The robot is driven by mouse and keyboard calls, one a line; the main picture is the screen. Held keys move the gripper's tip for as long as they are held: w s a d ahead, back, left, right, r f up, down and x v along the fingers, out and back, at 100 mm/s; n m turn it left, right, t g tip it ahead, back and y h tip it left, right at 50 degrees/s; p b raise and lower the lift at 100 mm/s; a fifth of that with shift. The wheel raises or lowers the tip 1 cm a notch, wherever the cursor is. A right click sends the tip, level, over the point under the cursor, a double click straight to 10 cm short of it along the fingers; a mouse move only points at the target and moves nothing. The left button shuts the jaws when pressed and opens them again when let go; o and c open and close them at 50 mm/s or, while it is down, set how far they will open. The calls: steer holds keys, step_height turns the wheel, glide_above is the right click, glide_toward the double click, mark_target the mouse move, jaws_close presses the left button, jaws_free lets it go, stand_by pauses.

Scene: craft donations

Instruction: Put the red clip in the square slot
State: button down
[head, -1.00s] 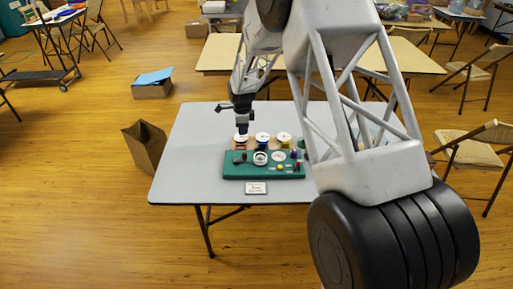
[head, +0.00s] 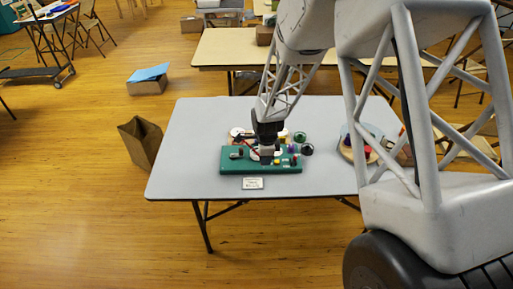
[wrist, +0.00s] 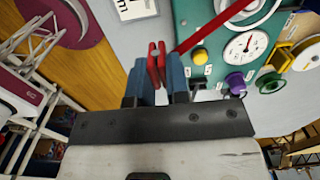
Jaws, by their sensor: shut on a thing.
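My gripper (wrist: 154,88) has blue fingers and is shut on the red clip (wrist: 157,62), whose two prongs stick out past the fingertips in the wrist view. In the head view my gripper (head: 266,158) is over the middle of the green board (head: 234,167), hiding part of it. The board also shows in the wrist view (wrist: 193,18), to the right of the clip, with a yellow button (wrist: 199,55), a white dial (wrist: 245,46) and a purple knob (wrist: 235,80). A long red strip (wrist: 207,28) crosses its edge. I cannot make out the square slot.
Spools stand behind the board, among them a dark one (head: 307,149) and a yellow one (wrist: 278,56). A small white card (head: 252,183) lies in front. A round tray (head: 347,151) is at the right. The grey table (head: 190,140) is clear at the left.

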steer(key=shift+s+d, duration=0.15)
steer(key=shift+s, duration=0.2)
steer(key=w+a, duration=0.1)
steer(key=w, duration=0.4)
steer(key=w+a+f, duration=0.1)
steer(key=w, duration=0.4)
steer(key=w+a, duration=0.1)
steer(key=w, duration=0.4)
steer(key=shift+w+f, duration=0.3)
steer(key=shift+w, duration=0.1)
steer(key=shift+f, duration=0.1)
steer(key=shift+f, duration=1.65)
steer(key=shift+f, duration=0.1)
